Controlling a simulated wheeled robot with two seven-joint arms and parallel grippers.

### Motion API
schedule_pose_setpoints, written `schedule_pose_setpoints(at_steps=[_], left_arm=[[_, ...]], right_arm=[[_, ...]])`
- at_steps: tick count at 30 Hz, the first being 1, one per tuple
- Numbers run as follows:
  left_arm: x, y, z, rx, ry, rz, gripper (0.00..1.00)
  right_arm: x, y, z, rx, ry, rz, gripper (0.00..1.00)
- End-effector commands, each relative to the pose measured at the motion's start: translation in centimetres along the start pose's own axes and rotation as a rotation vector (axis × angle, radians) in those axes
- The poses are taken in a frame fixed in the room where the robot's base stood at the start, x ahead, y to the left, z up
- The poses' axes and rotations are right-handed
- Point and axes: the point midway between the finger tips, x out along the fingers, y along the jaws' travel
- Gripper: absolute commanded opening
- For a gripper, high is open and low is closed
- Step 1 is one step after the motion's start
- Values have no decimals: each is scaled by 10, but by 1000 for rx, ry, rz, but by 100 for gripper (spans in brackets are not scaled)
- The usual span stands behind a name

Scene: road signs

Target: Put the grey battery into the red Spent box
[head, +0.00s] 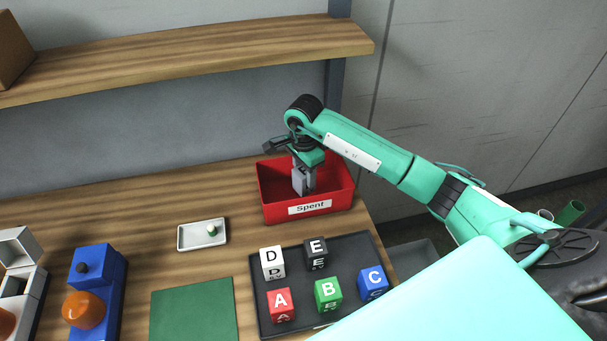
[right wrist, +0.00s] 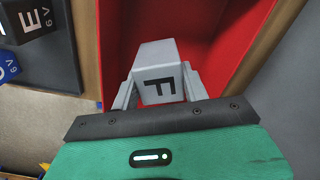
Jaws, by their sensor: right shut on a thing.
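The red Spent box (head: 331,192) stands at the back right of the table, with its white label facing front. My right gripper (head: 304,188) reaches down into the box opening and is shut on the grey battery. In the right wrist view the grey battery (right wrist: 158,78), marked F, sits between the two fingers, with the red box interior (right wrist: 215,35) around and below it. I cannot tell whether the battery touches the box floor. My left gripper is not in view.
A dark tray (head: 346,300) in front of the box holds several lettered blocks. A small white dish (head: 190,239), a green mat (head: 195,312) and a blue device (head: 107,295) with an orange knob lie to the left. A wooden shelf (head: 200,52) runs above the table.

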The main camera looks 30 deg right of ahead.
Motion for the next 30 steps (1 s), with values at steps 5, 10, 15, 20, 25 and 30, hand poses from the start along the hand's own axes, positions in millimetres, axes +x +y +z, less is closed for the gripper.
schedule_pose_setpoints(at_steps=[5,10,15,20,25,30], left_arm=[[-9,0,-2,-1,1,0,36],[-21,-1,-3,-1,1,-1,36],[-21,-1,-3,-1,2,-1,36],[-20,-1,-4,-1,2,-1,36],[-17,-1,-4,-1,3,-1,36],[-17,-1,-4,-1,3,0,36]], right_arm=[[17,0,0,2,-2,2,8],[30,-6,-2,2,-2,-2,8],[36,-8,-3,0,0,-4,8],[36,-8,-3,0,0,-4,8],[39,-8,-3,-1,0,-2,51],[39,-8,-3,-1,0,-2,67]])
